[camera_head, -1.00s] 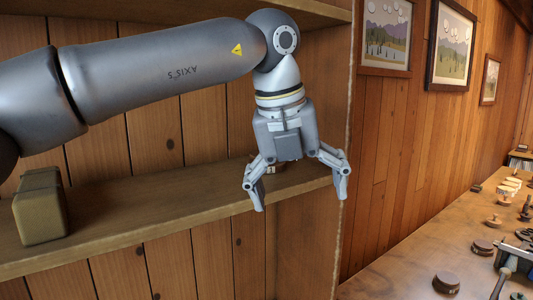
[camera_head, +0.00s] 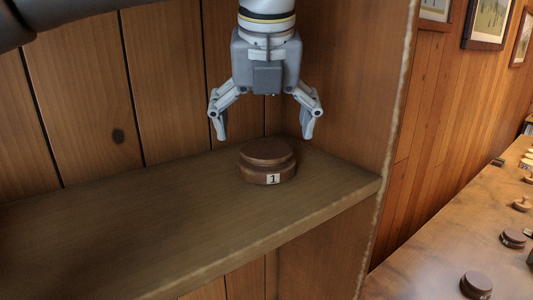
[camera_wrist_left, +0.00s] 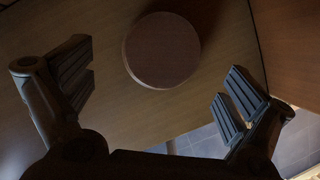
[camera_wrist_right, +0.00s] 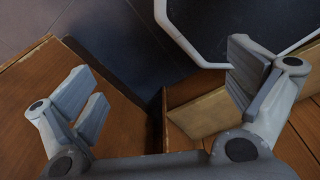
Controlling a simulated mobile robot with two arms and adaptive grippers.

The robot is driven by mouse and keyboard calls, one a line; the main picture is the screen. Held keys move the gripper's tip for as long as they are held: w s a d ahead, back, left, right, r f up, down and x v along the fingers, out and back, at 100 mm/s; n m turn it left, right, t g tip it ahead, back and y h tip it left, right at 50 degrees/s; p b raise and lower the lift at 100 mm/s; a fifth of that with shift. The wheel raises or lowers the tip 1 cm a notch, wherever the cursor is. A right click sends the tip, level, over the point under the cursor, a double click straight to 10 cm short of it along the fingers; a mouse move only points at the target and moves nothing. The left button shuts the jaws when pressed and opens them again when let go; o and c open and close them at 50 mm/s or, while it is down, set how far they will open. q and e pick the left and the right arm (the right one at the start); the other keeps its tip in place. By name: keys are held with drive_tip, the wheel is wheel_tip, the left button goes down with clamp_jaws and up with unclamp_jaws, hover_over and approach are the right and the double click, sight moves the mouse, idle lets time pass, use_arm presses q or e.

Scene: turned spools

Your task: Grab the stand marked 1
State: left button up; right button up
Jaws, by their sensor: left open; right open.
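The stand marked 1 (camera_head: 267,163) is a round, dark brown turned piece with a white label on its front. It stands upright on the wooden shelf (camera_head: 180,222), near the right end. My left gripper (camera_head: 262,137) points down above the stand, open and empty, its fingers spread wider than the stand. In the left wrist view the stand's round top (camera_wrist_left: 162,50) shows between and beyond the open fingers (camera_wrist_left: 158,92), apart from both. My right gripper (camera_wrist_right: 158,88) shows only in its own wrist view, open with nothing between its fingers.
The shelf's side panel (camera_head: 335,85) rises close to the right of the stand, and the plank back wall (camera_head: 85,110) is behind. The shelf left of the stand is clear. A workbench (camera_head: 440,255) with several small turned pieces lies at the right.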

sight(266, 148)
use_arm(q)
drive_tip(key=shift+w+f, duration=0.2)
drive_tip(key=shift+f, duration=0.1)
drive_tip(key=p+x, duration=0.3)
drive_tip(key=x, duration=0.1)
drive_tip(key=shift+w+d, duration=0.1)
drive_tip(key=shift+w, duration=0.15)
drive_tip(key=shift+w+f, duration=0.15)
drive_tip(key=shift+f, duration=0.4)
drive_tip(key=shift+c, duration=2.4)
drive_tip(key=c, duration=0.4)
drive_tip(key=shift+c, duration=0.2)
use_arm(e)
drive_tip(key=r, duration=0.1)
drive_tip(key=w+r, duration=0.1)
drive_tip(key=r, duration=0.1)
drive_tip(key=shift+w+d+r, duration=0.2)
drive_tip(key=shift+d+r, duration=0.05)
